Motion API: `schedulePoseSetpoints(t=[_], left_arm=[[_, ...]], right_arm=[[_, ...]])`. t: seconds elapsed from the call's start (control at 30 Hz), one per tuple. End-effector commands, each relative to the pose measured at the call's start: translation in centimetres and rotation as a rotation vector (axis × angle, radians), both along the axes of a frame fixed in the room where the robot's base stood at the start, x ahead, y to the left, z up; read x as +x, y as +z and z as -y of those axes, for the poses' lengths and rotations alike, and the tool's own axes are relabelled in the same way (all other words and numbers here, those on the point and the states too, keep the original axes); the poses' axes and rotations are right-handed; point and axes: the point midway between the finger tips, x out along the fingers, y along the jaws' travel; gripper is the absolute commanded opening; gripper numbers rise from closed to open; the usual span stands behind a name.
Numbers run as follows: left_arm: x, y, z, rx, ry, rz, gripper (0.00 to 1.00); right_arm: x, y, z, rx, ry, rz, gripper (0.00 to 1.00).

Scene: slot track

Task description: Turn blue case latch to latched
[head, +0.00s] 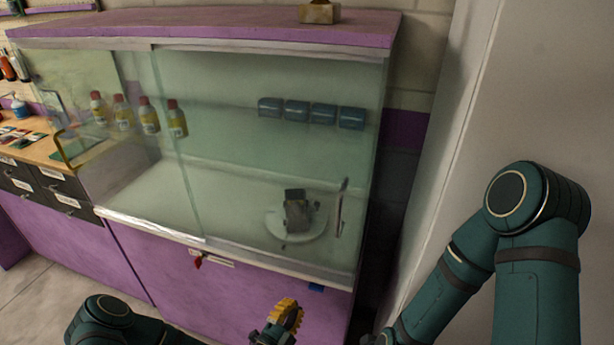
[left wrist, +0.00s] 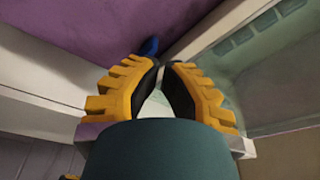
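My left gripper (head: 287,312), with yellow ridged fingers, is low in the head view, below and left of the latch. In the left wrist view, the left gripper (left wrist: 163,66) has its fingertips drawn almost together with nothing seen between them. The blue latch (left wrist: 149,47) shows just beyond the fingertips there, apart from them as far as I can tell. My right gripper is out of view.
Behind the glass are several bottles (head: 149,115), blue boxes (head: 297,111) and a dark item on a round white stand (head: 296,224). A pale wall (head: 470,110) stands close on the right.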

Motion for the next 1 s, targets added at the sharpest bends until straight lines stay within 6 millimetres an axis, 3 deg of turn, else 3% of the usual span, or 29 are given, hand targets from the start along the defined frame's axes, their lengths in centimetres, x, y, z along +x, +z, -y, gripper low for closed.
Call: schedulePoseSetpoints(t=[0.27, 0.5, 1.0], left_arm=[[3.2, -0.1, 1.1, 0.004, -0.004, 0.005, 0.00], [5.2, 0.0, 1.8, 0.004, -0.005, 0.005, 0.00], [5.8, 0.1, 2.0, 0.003, -0.005, 0.005, 0.00]], right_arm=[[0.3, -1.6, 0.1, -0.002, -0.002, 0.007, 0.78], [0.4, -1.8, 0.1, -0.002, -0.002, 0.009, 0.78], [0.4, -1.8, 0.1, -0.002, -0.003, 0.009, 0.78]])
